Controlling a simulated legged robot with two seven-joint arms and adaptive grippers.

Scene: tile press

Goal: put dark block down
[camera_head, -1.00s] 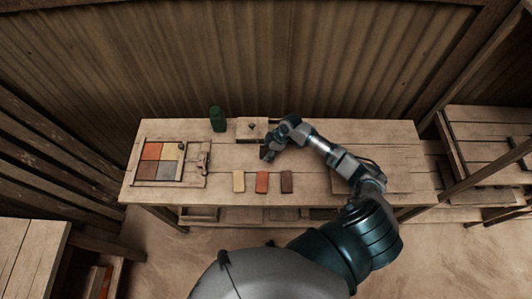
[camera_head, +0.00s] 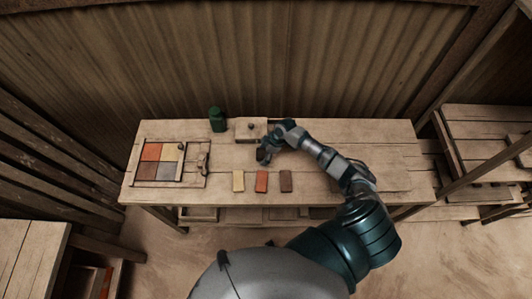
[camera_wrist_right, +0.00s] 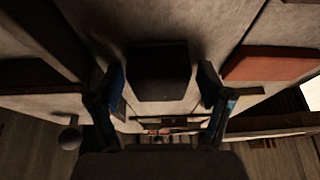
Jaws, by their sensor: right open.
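My right gripper (camera_head: 263,158) is over the middle of the workbench, behind a row of blocks. In the right wrist view its two fingers (camera_wrist_right: 161,90) are apart, and a dark block (camera_wrist_right: 158,72) shows between and beyond them. I cannot tell whether the fingers touch it. A reddish block (camera_wrist_right: 275,65) lies to its right in that view. In the head view the row holds a yellow block (camera_head: 239,181), an orange block (camera_head: 261,182) and a dark brown block (camera_head: 286,181). I cannot tell whether this brown one is the block between the fingers. My left gripper does not show.
A framed tray (camera_head: 136,172) with coloured tiles and a handle piece (camera_head: 202,162) is on the bench's left. A green bottle (camera_head: 217,120) and a wooden box with a knob (camera_head: 244,134) stand at the back. The bench (camera_head: 395,150) is largely clear at right.

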